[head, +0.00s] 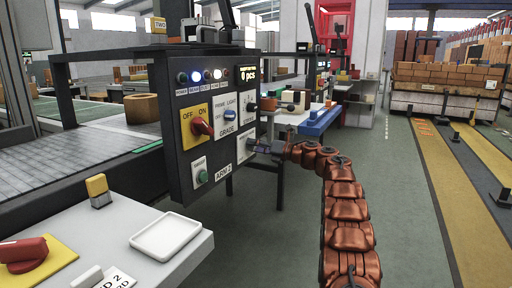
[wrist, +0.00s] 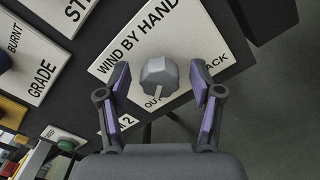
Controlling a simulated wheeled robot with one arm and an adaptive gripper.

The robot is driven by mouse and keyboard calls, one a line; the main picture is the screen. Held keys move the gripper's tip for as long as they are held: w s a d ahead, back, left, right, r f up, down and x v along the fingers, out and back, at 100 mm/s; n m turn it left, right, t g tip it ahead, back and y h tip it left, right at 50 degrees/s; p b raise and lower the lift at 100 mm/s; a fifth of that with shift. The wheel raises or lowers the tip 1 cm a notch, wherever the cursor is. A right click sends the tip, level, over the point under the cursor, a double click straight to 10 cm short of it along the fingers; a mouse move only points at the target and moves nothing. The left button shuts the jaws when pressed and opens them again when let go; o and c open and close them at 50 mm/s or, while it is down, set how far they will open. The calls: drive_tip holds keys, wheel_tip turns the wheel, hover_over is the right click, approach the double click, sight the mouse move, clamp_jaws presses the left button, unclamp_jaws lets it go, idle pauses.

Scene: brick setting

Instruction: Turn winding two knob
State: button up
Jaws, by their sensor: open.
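The grey faceted winding knob (wrist: 159,76) sits on a white plate (wrist: 205,42) marked WIND BY HAND, with OUT and BACK lettered below it. A pale pointer mark on the knob points toward the lower edge, between the two words. My gripper (wrist: 160,92) is open, with one purple-padded finger on each side of the knob and a visible gap to it on both sides. In the head view my gripper (head: 262,147) is at the right edge of the dark control panel (head: 185,150), by the lower right plate. The gripper and arm partly hide the knob there.
The panel also bears a red OFF/ON switch (head: 202,128), a blue GRADE knob (head: 230,115), a green button (head: 203,176) and lamps. A white table with an empty tray (head: 165,236) is at lower left. Open floor (head: 405,215) lies right of my arm.

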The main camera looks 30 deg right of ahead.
drive_tip(key=v, duration=1.2)
idle(1.0)
drive_tip(key=w+a+r+m+t+h+p, duration=0.1)
drive_tip(key=w+a+r+m+h+p, duration=0.15)
drive_tip(key=r+m+h+p, duration=0.95)
drive_tip(key=w+a+r+m+t+h+p, duration=0.15)
drive_tip(key=a+r+m+p, duration=0.5)
drive_tip(key=r, duration=1.15)
drive_tip(key=s+a+f+m+g+y+p, duration=0.1)
drive_tip(key=s+a+m+g+p, duration=0.4)
drive_tip(key=s+a, duration=0.5)
drive_tip(key=s+a+f+m+g+y+p, duration=0.2)
drive_tip(key=s+a+g+p, duration=0.6)
drive_tip(key=s, duration=1.8)
drive_tip(key=s+a+f+m+g+y+p, duration=0.1)
drive_tip(key=s+a+f+m+g+p, duration=0.4)
drive_tip(key=s+a, duration=0.8)
drive_tip(key=s+m+g+p, duration=0.1)
drive_tip(key=s+m+p, duration=0.2)
drive_tip(key=s, duration=0.2)
drive_tip(key=shift+m+g, duration=0.35)
